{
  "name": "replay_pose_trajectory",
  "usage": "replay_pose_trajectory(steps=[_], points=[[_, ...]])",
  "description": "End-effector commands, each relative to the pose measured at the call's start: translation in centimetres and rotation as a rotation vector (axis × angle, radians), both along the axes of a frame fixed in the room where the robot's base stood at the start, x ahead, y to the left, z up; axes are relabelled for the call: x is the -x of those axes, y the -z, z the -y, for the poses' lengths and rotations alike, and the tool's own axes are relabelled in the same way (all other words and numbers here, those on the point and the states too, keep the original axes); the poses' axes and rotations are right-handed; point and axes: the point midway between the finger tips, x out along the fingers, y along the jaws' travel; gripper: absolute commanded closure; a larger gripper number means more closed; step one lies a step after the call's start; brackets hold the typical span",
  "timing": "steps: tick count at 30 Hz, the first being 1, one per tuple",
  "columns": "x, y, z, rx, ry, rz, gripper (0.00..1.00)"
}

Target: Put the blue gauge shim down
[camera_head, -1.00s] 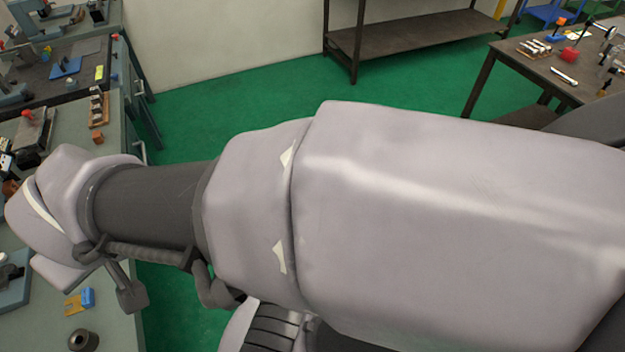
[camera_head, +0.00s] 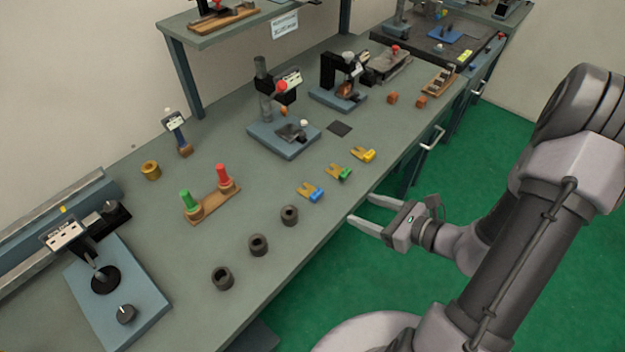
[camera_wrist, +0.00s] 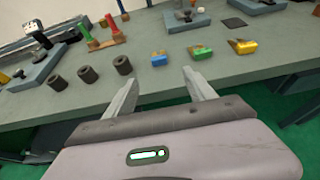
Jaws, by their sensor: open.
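The blue gauge shim (camera_head: 313,195) lies on the grey-green bench top near its front edge. It has a blue block at one end and a yellow forked part. In the wrist view the blue shim (camera_wrist: 158,58) lies just beyond the fingertips, near the bench edge. My gripper (camera_head: 360,211) is open and empty, just off the front edge of the bench. In the wrist view my gripper (camera_wrist: 161,82) shows its two fingers spread with nothing between them.
A green shim (camera_head: 340,173) and a yellow shim (camera_head: 364,154) lie to its right. Several dark rings (camera_head: 257,245) stand to its left. A wooden stand (camera_head: 211,204) with red and green plugs and a blue-based gauge (camera_head: 283,138) are behind.

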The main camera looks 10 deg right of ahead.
Motion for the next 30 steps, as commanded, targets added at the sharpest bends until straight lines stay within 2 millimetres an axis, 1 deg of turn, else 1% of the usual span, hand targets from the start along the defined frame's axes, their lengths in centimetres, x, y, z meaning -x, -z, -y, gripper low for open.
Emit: replay_pose_trajectory(steps=[1, 3, 6, 9, 14, 19, 21, 23, 29, 30], points=[[-1.0, 0.9, -1.0, 0.000, -0.011, -0.001, 0.36], [-2.6, 1.9, -2.3, 0.001, -0.013, 0.000, 0.36], [-4.9, 3.0, -3.9, 0.003, -0.014, 0.000, 0.36], [-6.6, 3.8, -5.2, 0.003, -0.013, 0.000, 0.36], [-8.1, 4.4, -6.2, 0.003, -0.011, 0.000, 0.36], [-10.6, 5.8, -8.1, 0.002, -0.013, 0.001, 0.36], [-11.4, 6.1, -8.6, 0.003, -0.012, 0.000, 0.36], [-11.7, 6.1, -8.9, 0.003, -0.011, 0.000, 0.36], [-11.8, 6.0, -8.9, 0.002, -0.009, -0.001, 0.36], [-11.8, 6.0, -8.8, 0.002, -0.009, -0.001, 0.44]])
